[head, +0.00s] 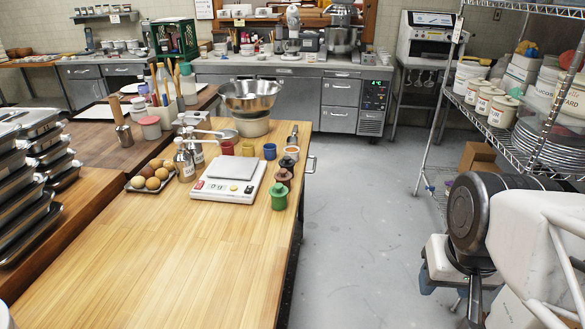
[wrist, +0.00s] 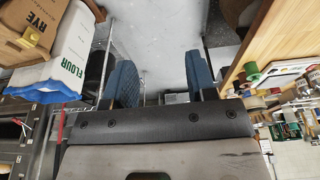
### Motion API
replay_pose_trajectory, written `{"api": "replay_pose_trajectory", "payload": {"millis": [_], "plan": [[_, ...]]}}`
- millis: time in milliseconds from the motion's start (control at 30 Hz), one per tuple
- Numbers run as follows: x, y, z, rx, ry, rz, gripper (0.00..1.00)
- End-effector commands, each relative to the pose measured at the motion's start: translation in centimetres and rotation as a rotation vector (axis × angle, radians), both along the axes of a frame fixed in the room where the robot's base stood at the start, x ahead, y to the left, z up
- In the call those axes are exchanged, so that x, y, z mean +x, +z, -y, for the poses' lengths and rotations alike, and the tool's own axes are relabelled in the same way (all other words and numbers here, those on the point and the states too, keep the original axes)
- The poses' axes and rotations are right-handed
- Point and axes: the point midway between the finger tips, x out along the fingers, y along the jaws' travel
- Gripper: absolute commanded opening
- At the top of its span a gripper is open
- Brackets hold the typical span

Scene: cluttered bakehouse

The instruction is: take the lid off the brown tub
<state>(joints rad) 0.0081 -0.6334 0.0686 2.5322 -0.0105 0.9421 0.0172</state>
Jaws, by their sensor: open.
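The brown tub (head: 283,176) stands near the right edge of the wooden table, between a green tub (head: 279,195) in front and a darker small tub (head: 287,162) behind. It looks lidded, but it is too small to make out the lid clearly. My gripper (wrist: 162,84) shows in the wrist view with its two blue-padded fingers wide apart and nothing between them. It is over the floor, off the side of the table and well apart from the brown tub. In the wrist view the green tub (wrist: 252,72) shows at the table edge.
A white scale (head: 231,178) stands left of the tubs, with a tray of eggs (head: 150,178) beyond it. Yellow (head: 248,149) and blue (head: 270,151) cups stand behind. The table front is clear.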

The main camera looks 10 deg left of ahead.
Motion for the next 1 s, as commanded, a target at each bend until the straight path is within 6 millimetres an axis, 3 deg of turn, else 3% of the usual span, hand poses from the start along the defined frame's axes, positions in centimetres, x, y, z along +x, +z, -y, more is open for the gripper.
{"api": "replay_pose_trajectory", "payload": {"millis": [33, 200, 633, 767, 1000], "plan": [[0.0, 0.0, 0.0, 0.0, 0.0, 0.0, 0.6], [0.0, 0.0, 0.0, 0.0, 0.0, 0.0, 0.81], [0.8, 0.4, -0.2, -0.004, 0.024, -0.003, 0.81], [2.3, 1.0, -0.5, -0.013, 0.074, -0.011, 0.81], [7.2, 2.7, -1.7, -0.04, 0.232, -0.031, 0.81]]}}
